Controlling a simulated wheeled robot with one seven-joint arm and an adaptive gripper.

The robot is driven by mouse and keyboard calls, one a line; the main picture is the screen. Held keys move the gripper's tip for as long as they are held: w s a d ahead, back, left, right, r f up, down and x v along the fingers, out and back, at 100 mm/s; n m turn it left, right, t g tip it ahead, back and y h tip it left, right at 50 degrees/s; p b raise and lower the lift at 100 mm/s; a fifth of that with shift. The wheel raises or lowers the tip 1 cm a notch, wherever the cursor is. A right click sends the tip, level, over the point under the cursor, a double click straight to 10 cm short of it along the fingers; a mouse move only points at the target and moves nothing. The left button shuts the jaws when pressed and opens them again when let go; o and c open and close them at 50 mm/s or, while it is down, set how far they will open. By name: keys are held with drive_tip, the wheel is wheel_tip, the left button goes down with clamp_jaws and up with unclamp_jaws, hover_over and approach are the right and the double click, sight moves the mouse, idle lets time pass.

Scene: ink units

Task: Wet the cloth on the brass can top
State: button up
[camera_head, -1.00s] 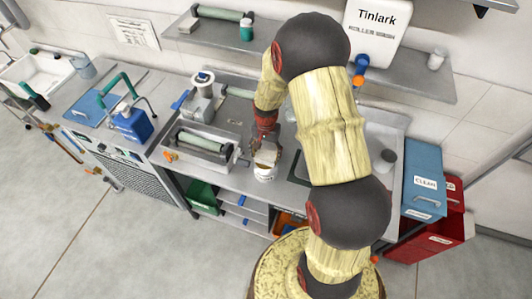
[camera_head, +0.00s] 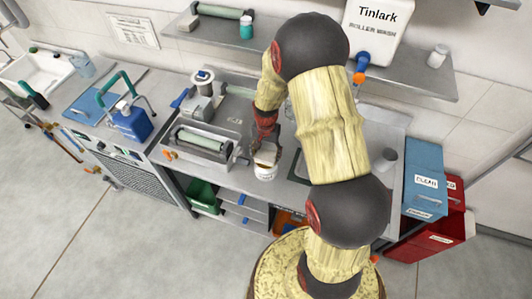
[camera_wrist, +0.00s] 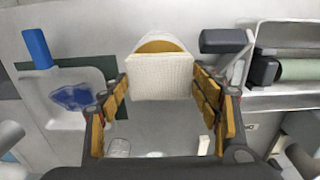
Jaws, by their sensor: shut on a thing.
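A white can (camera_head: 265,173) stands at the bench's front edge, just below my gripper (camera_head: 265,151). In the wrist view its brass top (camera_wrist: 159,46) shows behind and above a white, woven cloth (camera_wrist: 160,78). The cloth spans between the two fingers of my gripper (camera_wrist: 160,84), which is shut on it. The cloth overlaps the near part of the brass top in this view; I cannot tell whether it touches or presses on it. In the head view the cloth is too small to make out clearly.
A roller unit (camera_head: 203,143) lies left of the can. A blue jug (camera_head: 131,122) stands further left. A white Tinlark container (camera_head: 375,35) with a blue tap is on the shelf above. Blue and red bins (camera_head: 425,175) stand at right.

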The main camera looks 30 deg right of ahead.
sight(266, 155)
drive_tip(key=shift+f, duration=0.35)
drive_tip(key=shift+r, duration=0.15)
idle(0.7)
drive_tip(key=shift+r+p, duration=1.95)
drive_tip(key=shift+r, duration=1.5)
drive_tip(key=shift+s+f, duration=0.1)
